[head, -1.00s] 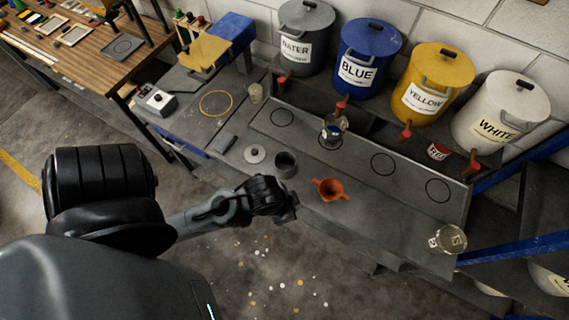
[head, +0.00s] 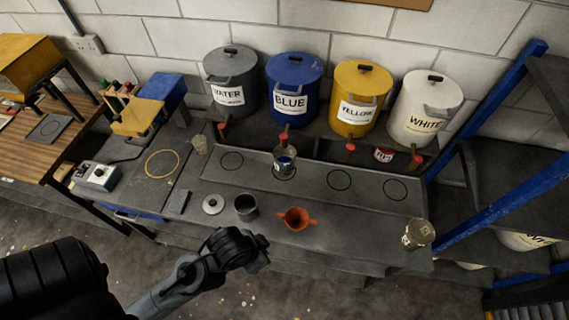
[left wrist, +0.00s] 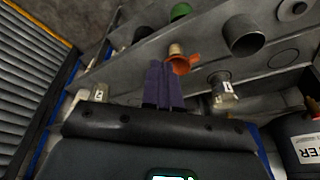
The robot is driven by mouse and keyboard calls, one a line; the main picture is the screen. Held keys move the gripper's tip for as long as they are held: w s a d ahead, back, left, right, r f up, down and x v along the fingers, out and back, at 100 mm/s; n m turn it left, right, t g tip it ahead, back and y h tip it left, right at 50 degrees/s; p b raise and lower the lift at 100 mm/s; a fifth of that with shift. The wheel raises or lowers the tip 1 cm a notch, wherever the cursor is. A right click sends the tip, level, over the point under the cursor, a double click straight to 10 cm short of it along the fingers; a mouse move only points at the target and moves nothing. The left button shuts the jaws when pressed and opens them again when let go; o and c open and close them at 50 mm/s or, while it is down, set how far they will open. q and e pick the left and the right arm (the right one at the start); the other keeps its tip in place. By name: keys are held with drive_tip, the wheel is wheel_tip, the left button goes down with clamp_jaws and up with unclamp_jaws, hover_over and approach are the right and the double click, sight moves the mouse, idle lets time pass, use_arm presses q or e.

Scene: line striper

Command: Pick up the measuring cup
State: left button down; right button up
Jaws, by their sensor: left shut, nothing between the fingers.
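A clear cup with a pale label (head: 418,234) stands at the bench's right end; it also shows in the left wrist view (left wrist: 98,93). Another clear container, with dark blue contents (head: 284,160), stands under the blue drum's tap, and in the left wrist view it is right of the fingers (left wrist: 222,92). I cannot tell for certain which is the measuring cup. My left gripper (head: 262,260) is in front of the bench, left of and nearer than the orange funnel (head: 297,219). Its fingers (left wrist: 164,82) are shut and empty, apart from both containers. My right gripper is not in view.
A dark grey cup (head: 246,208), a round lid (head: 213,204) and a small cloudy cup (head: 199,144) stand on the bench. Labelled drums (head: 291,90) with red-handled taps line the back. A blue rack post (head: 500,115) rises at right. The bench front between funnel and labelled cup is clear.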

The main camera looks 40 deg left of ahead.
use_arm(q)
drive_tip(key=c, duration=1.8)
unclamp_jaws()
drive_tip(key=shift+a, duration=0.15)
drive_tip(key=o, duration=1.8)
